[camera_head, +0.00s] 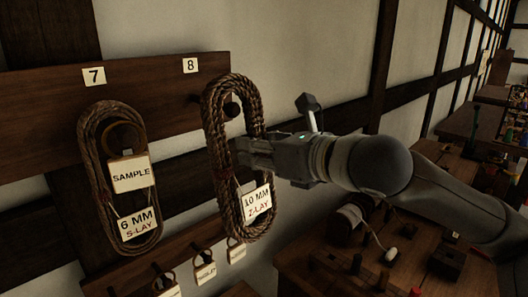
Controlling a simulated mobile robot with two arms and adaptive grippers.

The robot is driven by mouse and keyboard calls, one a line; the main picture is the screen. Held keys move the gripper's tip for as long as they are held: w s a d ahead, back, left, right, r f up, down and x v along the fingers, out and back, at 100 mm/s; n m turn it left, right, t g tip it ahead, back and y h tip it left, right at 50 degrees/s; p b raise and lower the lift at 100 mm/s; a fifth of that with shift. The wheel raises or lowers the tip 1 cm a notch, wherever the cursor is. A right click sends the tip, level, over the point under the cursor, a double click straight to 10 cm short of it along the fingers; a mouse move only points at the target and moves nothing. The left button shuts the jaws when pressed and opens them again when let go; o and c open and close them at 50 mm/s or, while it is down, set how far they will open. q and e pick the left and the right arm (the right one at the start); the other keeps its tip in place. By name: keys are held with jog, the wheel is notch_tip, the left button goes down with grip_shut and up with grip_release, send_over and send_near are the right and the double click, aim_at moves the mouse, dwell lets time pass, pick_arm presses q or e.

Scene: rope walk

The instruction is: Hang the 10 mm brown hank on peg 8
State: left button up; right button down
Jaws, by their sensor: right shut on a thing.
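The brown hank (212,125) is a long upright loop of thick rope with a tag (256,202) reading 10 MM Z-LAY. My right gripper (240,152) comes in from the right and is shut on the hank around its middle; its fingertips are partly hidden among the rope. My left gripper is out of view.
A thinner hank (90,165) tagged 6 MM S-LAY hangs left, under number 7 (94,76), with a SAMPLE card (130,174). A lower rail with small tagged hooks (202,256) runs beneath. A wooden bench (310,268) with spools stands at lower right.

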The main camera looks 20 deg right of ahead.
jog(key=x, duration=0.8)
jog(key=shift+w, duration=0.25)
dwell(0.6)
jog(key=shift+a, duration=0.1)
dwell(0.5)
jog(key=c, duration=1.1)
grip_release()
jog(key=shift+c, duration=0.2)
jog(key=shift+s, duration=0.1)
jog(key=v, duration=1.2)
